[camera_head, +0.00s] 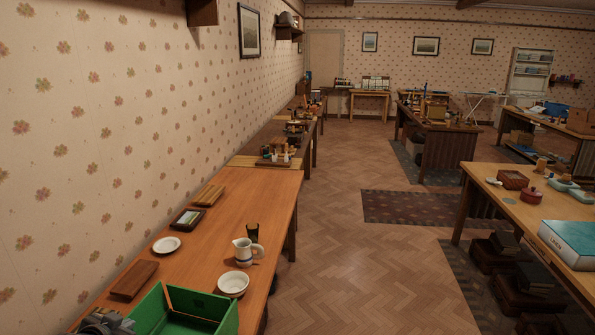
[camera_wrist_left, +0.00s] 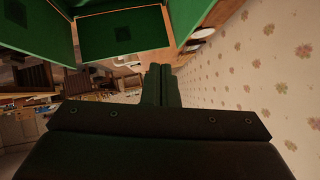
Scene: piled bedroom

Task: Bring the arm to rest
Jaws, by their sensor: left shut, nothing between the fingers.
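My left gripper shows in the left wrist view (camera_wrist_left: 161,86) with its two dark fingers together and nothing between them. In the head view, part of my left arm shows as dark grey machinery at the bottom left corner, beside the green open box (camera_head: 178,315); the fingertips cannot be made out there. The green box also shows in the left wrist view (camera_wrist_left: 122,32), beyond the fingers. I cannot tell the exact gap between fingers and box. My right gripper is in neither view.
A long wooden table (camera_head: 262,190) runs along the papered wall. On it are a white jug (camera_head: 243,252), a white bowl (camera_head: 233,284), a small plate (camera_head: 167,245), a brown wooden block (camera_head: 134,280) and a framed tray (camera_head: 187,218). Open floor (camera_head: 350,270) lies right.

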